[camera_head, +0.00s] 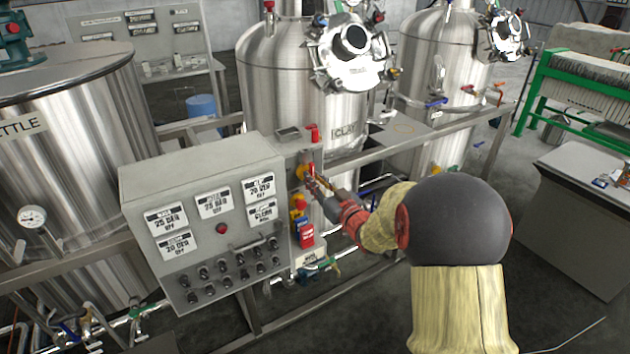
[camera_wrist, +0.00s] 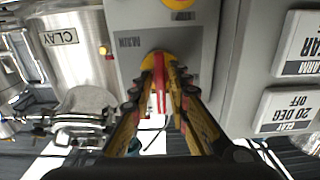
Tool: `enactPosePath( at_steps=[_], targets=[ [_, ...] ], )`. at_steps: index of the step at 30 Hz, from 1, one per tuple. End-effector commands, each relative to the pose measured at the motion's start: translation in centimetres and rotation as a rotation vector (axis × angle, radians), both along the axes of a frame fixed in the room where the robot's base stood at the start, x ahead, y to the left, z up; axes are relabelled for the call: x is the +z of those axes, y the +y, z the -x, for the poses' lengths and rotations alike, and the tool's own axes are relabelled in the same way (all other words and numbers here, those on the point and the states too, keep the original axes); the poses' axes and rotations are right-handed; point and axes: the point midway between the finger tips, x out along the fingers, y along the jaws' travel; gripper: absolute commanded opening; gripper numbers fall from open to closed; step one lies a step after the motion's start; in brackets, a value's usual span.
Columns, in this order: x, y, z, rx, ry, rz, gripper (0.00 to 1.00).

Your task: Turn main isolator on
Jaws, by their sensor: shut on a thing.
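The main isolator is a red rotary handle on a yellow round plate (camera_wrist: 147,62), set on the side of a grey box; in the wrist view the red handle (camera_wrist: 160,82) stands between the fingers. My gripper (camera_wrist: 160,98) is shut on the red handle, one finger on each side. In the head view my gripper (camera_head: 312,180) reaches the right side of the control panel from the right. The yellow plate (camera_head: 301,172) shows there beside the fingertips, and the handle is partly hidden by them.
The grey control panel (camera_head: 208,215) has several display labels and rows of black knobs. Below my gripper are another red and yellow switch (camera_head: 298,203) and a red and blue switch (camera_head: 306,233). Steel tanks (camera_head: 303,90) stand behind, and a metal rail runs close by.

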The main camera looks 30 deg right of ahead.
Motion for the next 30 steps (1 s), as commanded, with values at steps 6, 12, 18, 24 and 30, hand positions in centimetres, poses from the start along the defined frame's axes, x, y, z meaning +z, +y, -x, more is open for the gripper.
enactPosePath(
  at_steps=[6,12,18,24,30],
  targets=[
    [-0.3,0.1,0.1,0.001,0.005,-0.001,0.22],
    [-0.1,0.0,0.0,0.000,0.002,0.000,0.28],
    [0.0,0.0,0.1,0.000,0.001,0.001,0.28],
    [0.0,-0.2,2.1,-0.001,0.000,0.001,0.28],
    [0.0,-0.3,6.2,-0.003,0.000,0.000,0.28]
  ],
)
